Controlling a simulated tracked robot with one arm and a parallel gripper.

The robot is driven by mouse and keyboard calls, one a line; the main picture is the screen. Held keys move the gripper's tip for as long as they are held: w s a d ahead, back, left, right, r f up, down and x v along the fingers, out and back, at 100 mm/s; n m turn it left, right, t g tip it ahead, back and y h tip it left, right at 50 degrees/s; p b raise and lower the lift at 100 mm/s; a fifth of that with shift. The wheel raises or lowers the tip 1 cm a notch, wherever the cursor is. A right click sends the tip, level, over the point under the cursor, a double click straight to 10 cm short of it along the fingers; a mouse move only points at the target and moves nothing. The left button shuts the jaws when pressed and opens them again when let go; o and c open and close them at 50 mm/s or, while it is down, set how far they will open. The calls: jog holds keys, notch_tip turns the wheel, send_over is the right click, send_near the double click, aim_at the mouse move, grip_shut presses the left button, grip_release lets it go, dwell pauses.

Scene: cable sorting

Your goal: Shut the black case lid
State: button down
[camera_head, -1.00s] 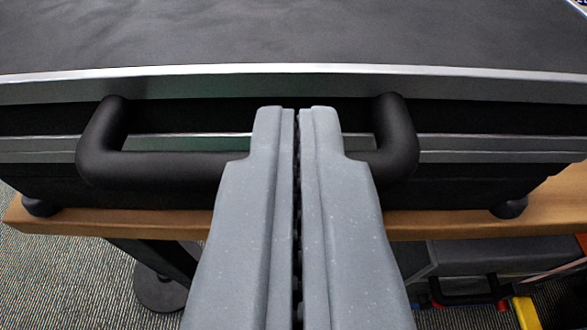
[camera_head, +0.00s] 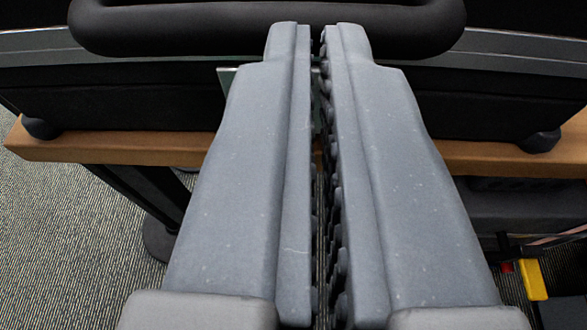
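The black case (camera_head: 110,105) stands on a wooden table edge, its front facing me. Its thick black handle (camera_head: 170,30) runs across the top of the view, and a silver rim (camera_head: 510,47) lies behind it. My gripper (camera_head: 317,28) points forward at the middle of the handle, with its fingertips overlapping it in the picture. The two grey fingers are nearly together, with a narrow gap between them. I see nothing held there, and I cannot tell whether the tips touch the handle. The lid's top surface is out of view, so its angle cannot be judged.
The wooden table edge (camera_head: 110,147) runs under the case, with dark round case feet on it. Below are a dark table leg (camera_head: 150,195), carpet (camera_head: 80,240), and a dark item with a yellow part (camera_head: 534,280) at lower right.

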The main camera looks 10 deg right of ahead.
jog(key=shift+w+a+f, duration=0.1)
jog(key=shift+a+f, duration=0.05)
jog(key=shift+f, duration=0.35)
notch_tip(320, 180, up, 4)
jog(key=p, duration=0.1)
jog(key=s+a+f+p, duration=0.1)
jog(key=s+f, duration=0.3)
jog(key=s, duration=0.5)
jog(key=shift+s+a+p, duration=0.2)
jog(key=shift+a+p, duration=0.15)
jog(key=shift+p, duration=0.1)
jog(key=w+a+r+n+y+p, duration=0.15)
jog(key=a+r, duration=0.35)
jog(key=r, duration=0.5)
jog(key=a+r+p, duration=0.3)
jog(key=a+r, duration=0.2)
jog(key=r, duration=0.4)
jog(key=a+r+p, duration=0.2)
jog(key=a+r, duration=0.3)
jog(key=r, duration=0.5)
jog(key=s+a+r+y+p, duration=0.1)
jog(key=s+a+r, duration=0.3)
jog(key=a+r, duration=0.4)
jog(key=s+a+r+p, duration=0.3)
jog(key=a+r, duration=0.5)
jog(key=r, duration=0.4)
jog(key=shift+s+a+n+t+y, duration=0.35)
jog(key=shift+s+n+t, duration=0.1)
jog(key=shift+s, duration=0.15)
